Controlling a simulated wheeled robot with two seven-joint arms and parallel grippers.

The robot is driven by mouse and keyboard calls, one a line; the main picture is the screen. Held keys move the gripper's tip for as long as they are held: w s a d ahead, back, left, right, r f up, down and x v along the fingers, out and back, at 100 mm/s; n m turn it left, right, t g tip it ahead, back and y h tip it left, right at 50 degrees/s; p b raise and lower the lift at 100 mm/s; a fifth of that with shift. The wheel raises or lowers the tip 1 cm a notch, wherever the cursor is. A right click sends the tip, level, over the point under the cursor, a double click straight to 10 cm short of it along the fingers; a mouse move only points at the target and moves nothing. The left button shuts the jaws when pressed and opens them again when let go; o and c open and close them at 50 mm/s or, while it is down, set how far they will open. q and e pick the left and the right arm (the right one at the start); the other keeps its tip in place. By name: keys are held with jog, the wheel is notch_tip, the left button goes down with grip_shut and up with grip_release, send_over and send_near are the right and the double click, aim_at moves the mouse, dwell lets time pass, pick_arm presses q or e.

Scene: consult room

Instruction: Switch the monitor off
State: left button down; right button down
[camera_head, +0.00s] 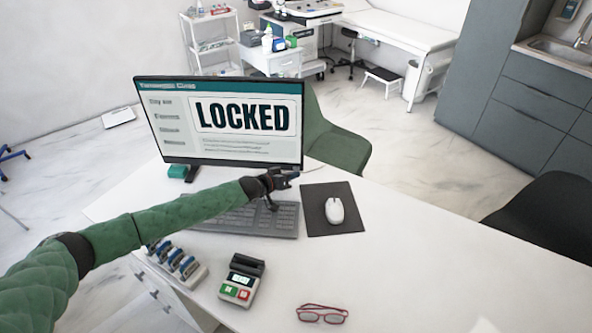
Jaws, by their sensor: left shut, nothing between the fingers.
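The monitor (220,122) stands on the white desk, its screen lit and showing the word "LOCKED" under a teal bar. My left arm comes in from the left across the desk. My left gripper (287,178) is shut and empty, in front of the monitor's lower right corner and above the far right end of the keyboard. I cannot tell from this view whether it touches the monitor's edge. No power button can be made out; the gripper hides part of the area below the lower right corner. My right gripper is not in view.
A grey keyboard (250,219) lies partly under my left arm. A white mouse (334,211) rests on a dark pad (318,226). A card terminal (241,281), a stamp rack (178,263) and red glasses (322,314) are nearer. The desk's right side is clear. A green chair (335,145) stands behind.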

pick_arm(q)
jog(key=shift+w, duration=0.3)
jog(key=shift+w+d, duration=0.1)
jog(key=shift+w, duration=0.25)
dwell(0.7)
jog(key=shift+s, duration=0.1)
jog(key=shift+s+p, duration=0.3)
jog(key=shift+s, duration=0.4)
jog(key=shift+s+a+r+p, duration=0.1)
jog(key=shift+s+a+p, duration=0.05)
jog(key=shift+s+p, duration=0.55)
jog(key=shift+s+a+p, duration=0.1)
jog(key=shift+s+p, duration=0.25)
jog(key=shift+s, duration=0.55)
jog(key=shift+s+p, duration=0.4)
jog(key=shift+s, duration=0.45)
jog(key=shift+a, duration=0.1)
